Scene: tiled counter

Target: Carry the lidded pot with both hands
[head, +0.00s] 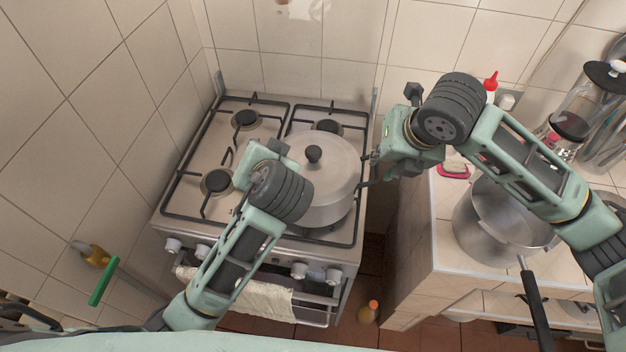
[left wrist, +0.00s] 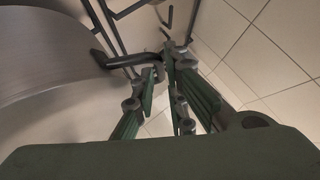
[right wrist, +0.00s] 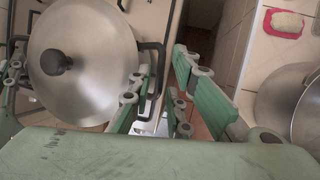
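The lidded pot (head: 325,180) is a wide steel pot with a flat lid and a dark knob, upright on the right side of the stove. My left gripper is at the pot's left, mostly hidden behind its own wrist in the head view. In the left wrist view its open fingers (left wrist: 160,62) are at a dark side handle (left wrist: 125,60). My right gripper (head: 366,171) is at the pot's right side. In the right wrist view its fingers are spread, with the other dark handle (right wrist: 158,48) between their tips. I cannot tell whether either gripper touches its handle.
The stove (head: 180,200) has black grates and a towel (head: 240,296) hanging in front. A tiled counter (head: 445,215) on the right holds a saucepan (head: 490,230), a red soap dish (head: 453,172) and jars. A bottle (head: 369,312) stands on the floor in the gap. A wall closes the left.

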